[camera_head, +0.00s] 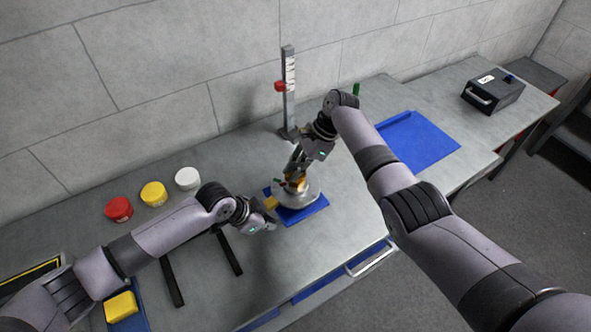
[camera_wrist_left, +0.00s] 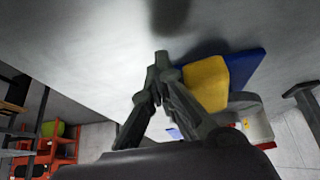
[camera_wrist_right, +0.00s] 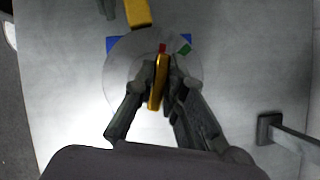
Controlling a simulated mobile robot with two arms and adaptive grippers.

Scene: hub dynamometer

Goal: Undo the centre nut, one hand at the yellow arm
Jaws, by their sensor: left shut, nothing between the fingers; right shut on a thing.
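The hub dynamometer is a round grey disc (camera_head: 310,194) on a blue base (camera_head: 305,215). My right gripper (camera_head: 297,176) comes down from above and is shut on the gold centre nut (camera_wrist_right: 157,84), in the middle of the disc (camera_wrist_right: 123,66). The yellow arm (camera_head: 270,203) sticks out at the left side of the disc; it also shows in the left wrist view (camera_wrist_left: 207,82). My left gripper (camera_head: 270,227) is shut and empty, close in front of the yellow arm. Whether its fingertips touch the arm is unclear.
A post with a scale and a red slider (camera_head: 280,86) stands behind the hub. Red (camera_head: 118,208), yellow (camera_head: 153,194) and white (camera_head: 187,179) round pieces lie at left. Dark bars (camera_head: 172,283) lie in front. A blue mat (camera_head: 425,142) and black box (camera_head: 493,91) are right.

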